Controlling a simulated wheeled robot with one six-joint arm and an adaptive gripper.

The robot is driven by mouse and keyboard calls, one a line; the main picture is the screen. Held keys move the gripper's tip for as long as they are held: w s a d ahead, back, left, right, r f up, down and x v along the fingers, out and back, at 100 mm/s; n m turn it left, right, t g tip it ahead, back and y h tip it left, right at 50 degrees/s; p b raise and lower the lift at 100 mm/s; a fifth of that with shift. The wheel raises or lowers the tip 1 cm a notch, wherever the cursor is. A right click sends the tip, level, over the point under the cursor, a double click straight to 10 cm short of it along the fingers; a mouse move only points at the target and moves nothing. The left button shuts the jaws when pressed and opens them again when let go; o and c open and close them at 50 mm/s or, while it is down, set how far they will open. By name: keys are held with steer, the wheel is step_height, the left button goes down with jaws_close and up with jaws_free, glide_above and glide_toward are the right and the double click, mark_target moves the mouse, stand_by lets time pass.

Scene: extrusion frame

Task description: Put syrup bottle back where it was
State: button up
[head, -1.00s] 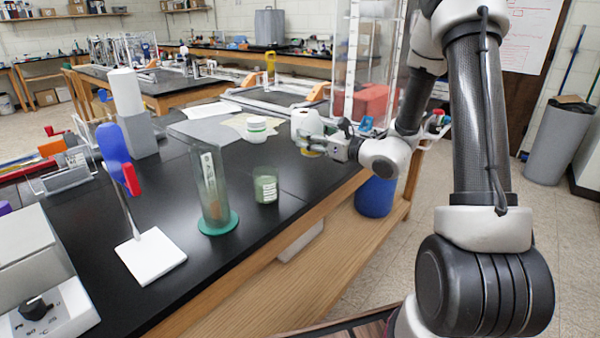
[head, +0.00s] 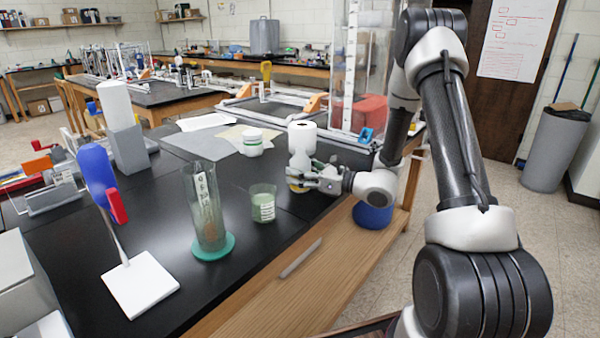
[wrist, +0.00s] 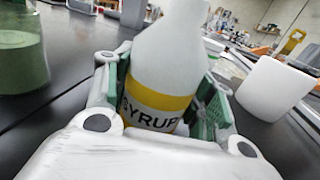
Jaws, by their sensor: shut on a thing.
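The syrup bottle (wrist: 165,70) is white with a yellow band and the word SYRUP on its label, and fills the middle of the wrist view. My gripper (wrist: 160,112) is shut around its lower body, with green-padded fingers on both sides. In the head view the bottle (head: 299,165) is upright at the right part of the black bench, in front of a white roll. My gripper (head: 306,180) reaches it from the right. The fingers partly hide the bottle's lower part, and I cannot tell whether its base touches the bench.
The white roll (head: 302,135) stands just behind the bottle. A beaker of green stuff (head: 262,204) and a glass cylinder on a green base (head: 207,210) stand to the left. A white jar with a green label (head: 252,142) is behind. The black bench's front edge is close.

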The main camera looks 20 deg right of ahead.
steer(key=shift+f, duration=0.1)
steer(key=o, duration=1.1)
